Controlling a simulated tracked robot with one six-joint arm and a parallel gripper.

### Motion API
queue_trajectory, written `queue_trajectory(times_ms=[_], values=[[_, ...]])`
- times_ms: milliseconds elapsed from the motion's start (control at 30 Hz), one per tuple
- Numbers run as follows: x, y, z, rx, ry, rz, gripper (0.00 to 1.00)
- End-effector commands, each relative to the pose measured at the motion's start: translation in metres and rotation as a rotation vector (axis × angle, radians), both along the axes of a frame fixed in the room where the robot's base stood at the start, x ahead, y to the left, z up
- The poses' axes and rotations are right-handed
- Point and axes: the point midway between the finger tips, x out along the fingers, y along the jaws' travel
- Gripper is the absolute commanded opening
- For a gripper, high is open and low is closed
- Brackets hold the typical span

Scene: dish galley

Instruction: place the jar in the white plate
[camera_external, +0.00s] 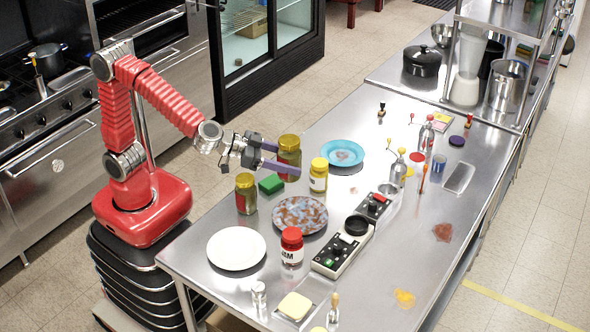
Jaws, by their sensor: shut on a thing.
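My gripper (283,157) is shut on a jar (289,143) with a gold lid and dark greenish-red contents. One purple finger crosses in front of the jar and hides part of it. The jar is upright; I cannot tell if its base touches the table. The white plate (236,248) lies empty on the steel table, toward the front left, away from the held jar. A similar gold-lidded jar (246,196) stands between my arm and the plates.
A mottled plate (300,214), a red-lidded jam jar (292,247) and a green sponge (271,184) are near the white plate. A yellow jar (319,175) stands close right of the held jar. A blue plate (342,153) and a black-and-white device (342,249) lie farther right.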

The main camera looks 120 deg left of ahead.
Motion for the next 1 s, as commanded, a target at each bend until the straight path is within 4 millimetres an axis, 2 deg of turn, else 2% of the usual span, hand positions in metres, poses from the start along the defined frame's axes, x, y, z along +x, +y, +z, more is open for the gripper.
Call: queue_trajectory(times_ms=[33, 267, 600, 800, 1000], values=[[0.000, -0.012, 0.000, 0.000, -0.001, 0.001, 0.16], [-0.008, -0.055, -0.010, 0.001, -0.002, 0.036, 0.16], [-0.033, -0.117, -0.034, 0.001, 0.000, 0.080, 0.16], [-0.054, -0.149, -0.050, 0.002, -0.001, 0.099, 0.16], [-0.071, -0.171, -0.063, 0.002, -0.001, 0.109, 0.16]])
